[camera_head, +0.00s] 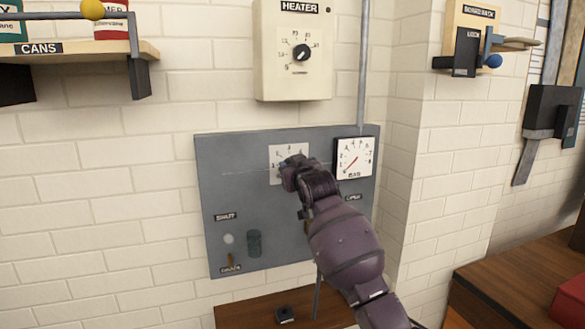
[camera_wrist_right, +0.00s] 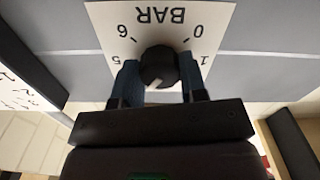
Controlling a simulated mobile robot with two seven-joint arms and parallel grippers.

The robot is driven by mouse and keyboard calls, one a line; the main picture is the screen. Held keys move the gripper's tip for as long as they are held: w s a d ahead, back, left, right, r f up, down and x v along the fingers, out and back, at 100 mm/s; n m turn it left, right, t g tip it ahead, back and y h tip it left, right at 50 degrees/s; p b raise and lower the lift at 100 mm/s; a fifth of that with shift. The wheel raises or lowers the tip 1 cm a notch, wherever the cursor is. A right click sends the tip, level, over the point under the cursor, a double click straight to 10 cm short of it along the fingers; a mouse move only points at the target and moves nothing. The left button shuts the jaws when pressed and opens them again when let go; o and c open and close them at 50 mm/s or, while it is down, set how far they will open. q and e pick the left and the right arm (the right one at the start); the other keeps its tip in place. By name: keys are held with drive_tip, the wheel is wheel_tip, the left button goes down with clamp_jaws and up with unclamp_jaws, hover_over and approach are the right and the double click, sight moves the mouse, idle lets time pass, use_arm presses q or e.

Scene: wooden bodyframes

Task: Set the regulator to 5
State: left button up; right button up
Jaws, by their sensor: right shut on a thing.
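The regulator's black round knob (camera_wrist_right: 158,68) sits on a white dial plate marked BAR (camera_wrist_right: 203,20) in the right wrist view, seen upside down. The plate also shows on the grey panel in the head view (camera_head: 277,153). Marks 6 and 5 show left of the knob, 0 and 1 right of it; the middle marks are hidden. The knob's white line points toward the gripper, slightly left in the wrist view. My right gripper (camera_wrist_right: 160,78) is shut on the knob, one finger on each side, and covers it in the head view (camera_head: 290,172). My left gripper is not in view.
A gauge (camera_head: 354,158) with a red needle toward the lower left is beside the dial on the grey panel (camera_head: 240,185). A heater box (camera_head: 293,75) hangs above. A shelf of cans (camera_head: 80,50) is upper left. A wooden surface (camera_head: 530,260) is lower right.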

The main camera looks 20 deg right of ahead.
drive_tip(key=m, duration=1.1)
drive_tip(key=shift+f, duration=0.1)
idle(0.4)
drive_tip(key=o, duration=0.9)
drive_tip(key=shift+s, duration=0.1)
